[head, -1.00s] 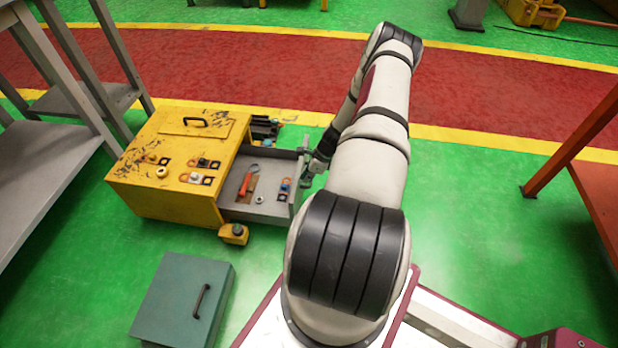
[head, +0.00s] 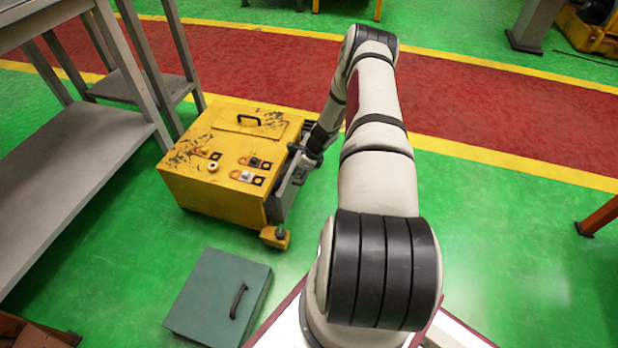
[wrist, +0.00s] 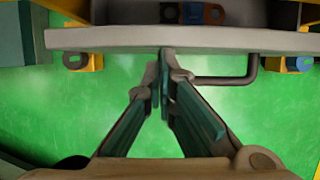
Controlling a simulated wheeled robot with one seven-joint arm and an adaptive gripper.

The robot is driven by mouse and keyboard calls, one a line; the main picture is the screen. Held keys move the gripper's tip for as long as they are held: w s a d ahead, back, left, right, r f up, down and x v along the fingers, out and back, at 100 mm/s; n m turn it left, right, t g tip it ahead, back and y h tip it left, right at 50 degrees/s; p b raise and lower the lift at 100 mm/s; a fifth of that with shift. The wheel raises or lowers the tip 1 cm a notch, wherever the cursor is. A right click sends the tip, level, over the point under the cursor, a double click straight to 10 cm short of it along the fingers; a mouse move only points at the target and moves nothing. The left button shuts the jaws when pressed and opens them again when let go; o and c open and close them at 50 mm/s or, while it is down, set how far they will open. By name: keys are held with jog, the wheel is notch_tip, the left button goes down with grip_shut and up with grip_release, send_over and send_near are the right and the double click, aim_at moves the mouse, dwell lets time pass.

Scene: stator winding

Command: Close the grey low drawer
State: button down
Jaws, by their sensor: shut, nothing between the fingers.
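The grey low drawer (head: 286,185) is in the right side of the yellow cabinet (head: 235,200) in the head view. Only a narrow strip of it sticks out. In the wrist view its grey front panel (wrist: 110,38) runs across the top, with a dark bar handle (wrist: 252,72) to the right of my fingers. My gripper (wrist: 163,88) is shut and empty, its fingertips at the drawer front, seemingly touching it. In the head view my gripper (head: 302,168) is at the drawer's outer side, partly hidden by my arm. Part of the drawer's inside shows, with a blue piece (wrist: 192,12) and a brown one.
A teal box (head: 205,290) with a dark handle lies on the green floor in front of the cabinet. A grey table (head: 85,150) stands at the left. An orange leg (head: 598,215) is at the right edge. The floor right of my arm is clear.

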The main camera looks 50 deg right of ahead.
aim_at(289, 174)
jog(key=shift+w+a, duration=0.3)
jog(key=shift+w, duration=0.35)
jog(key=shift+w+a, duration=0.25)
jog(key=shift+w, duration=0.45)
jog(key=shift+w+a, duration=0.3)
jog(key=shift+w, duration=0.35)
jog(key=shift+s+d+b, duration=0.1)
jog(key=shift+s+b, duration=0.1)
jog(key=shift+b, duration=0.1)
jog(key=s, duration=0.1)
jog(key=s+d, duration=0.1)
jog(key=s+r, duration=0.1)
jog(key=s, duration=0.1)
jog(key=shift+d, duration=0.35)
jog(key=p+v, duration=0.3)
jog(key=v, duration=0.6)
jog(key=shift+p, duration=0.3)
